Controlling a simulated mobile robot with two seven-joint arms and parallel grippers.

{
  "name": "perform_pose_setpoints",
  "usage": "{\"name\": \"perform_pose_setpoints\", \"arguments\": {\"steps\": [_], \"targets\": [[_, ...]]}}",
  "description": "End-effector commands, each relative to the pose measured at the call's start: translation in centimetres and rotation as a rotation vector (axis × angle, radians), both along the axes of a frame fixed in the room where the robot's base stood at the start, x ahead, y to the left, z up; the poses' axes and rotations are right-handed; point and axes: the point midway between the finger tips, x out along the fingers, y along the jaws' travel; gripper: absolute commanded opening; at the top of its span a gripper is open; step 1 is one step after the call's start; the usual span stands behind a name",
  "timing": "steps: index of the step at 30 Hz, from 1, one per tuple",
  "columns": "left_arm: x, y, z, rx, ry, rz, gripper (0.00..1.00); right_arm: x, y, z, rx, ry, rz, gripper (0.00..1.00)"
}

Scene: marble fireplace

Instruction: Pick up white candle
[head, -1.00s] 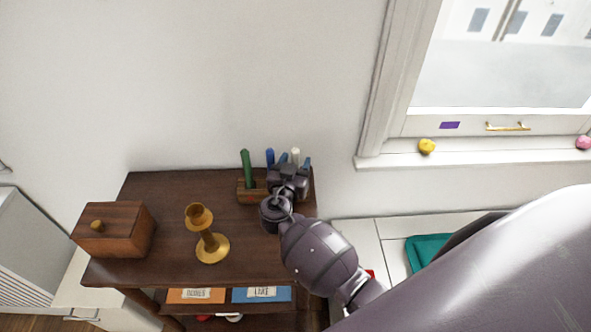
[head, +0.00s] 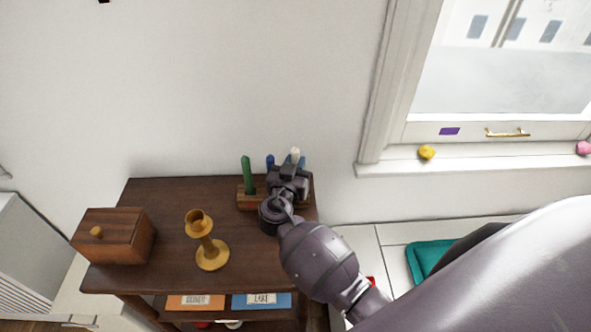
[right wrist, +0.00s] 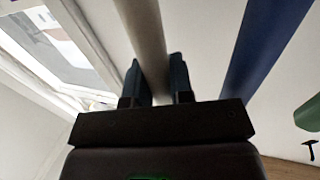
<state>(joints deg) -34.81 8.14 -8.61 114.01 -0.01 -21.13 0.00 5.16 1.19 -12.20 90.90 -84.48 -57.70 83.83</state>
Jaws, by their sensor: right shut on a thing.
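The white candle (head: 295,153) stands in a wooden holder (head: 246,200) at the back right of the dark wooden table; its lower part is hidden behind my right gripper. In the right wrist view the candle (right wrist: 146,40) runs between the two fingers of my right gripper (right wrist: 158,84), which is shut on it. In the head view my right gripper (head: 290,172) is in front of the holder's right end. A blue candle (right wrist: 262,45) and a green candle (right wrist: 308,113) are beside it. My left gripper is not in view.
On the table (head: 170,215) stand a gold candlestick (head: 207,240) and a wooden box with a knob (head: 115,237). The green candle (head: 246,172) and a blue candle (head: 270,161) are in the holder. The wall is close behind. A windowsill (head: 470,160) is at right.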

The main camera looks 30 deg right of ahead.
Motion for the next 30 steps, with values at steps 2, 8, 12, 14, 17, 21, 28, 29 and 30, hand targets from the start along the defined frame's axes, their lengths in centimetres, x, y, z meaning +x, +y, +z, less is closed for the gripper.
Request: {"name": "perform_pose_setpoints", "arguments": {"steps": [2,8,12,14,17,21,28,29,30], "targets": [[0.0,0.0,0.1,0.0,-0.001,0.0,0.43,0.0,0.0,1.8,0.005,-0.006,0.0,0.0],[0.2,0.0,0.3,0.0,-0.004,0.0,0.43,0.0,0.0,7.0,0.004,-0.008,0.0,0.0],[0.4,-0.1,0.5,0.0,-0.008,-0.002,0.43,0.0,0.0,10.6,0.004,-0.007,0.0,0.0],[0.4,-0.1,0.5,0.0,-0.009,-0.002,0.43,0.0,0.0,12.0,0.004,-0.008,0.0,0.0],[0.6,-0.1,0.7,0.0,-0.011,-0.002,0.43,0.0,0.0,14.0,0.003,-0.007,0.0,0.0],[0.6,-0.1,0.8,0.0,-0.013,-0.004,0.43,0.0,0.0,16.2,0.002,-0.005,0.0,0.0],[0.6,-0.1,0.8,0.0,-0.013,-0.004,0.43,0.0,-0.1,17.7,0.0,-0.001,-0.001,0.0],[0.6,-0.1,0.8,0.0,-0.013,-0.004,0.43,0.0,0.0,17.8,0.0,-0.001,0.0,0.0],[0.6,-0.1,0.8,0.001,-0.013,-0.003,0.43,0.0,0.0,17.8,0.001,-0.001,0.0,0.0]]}}
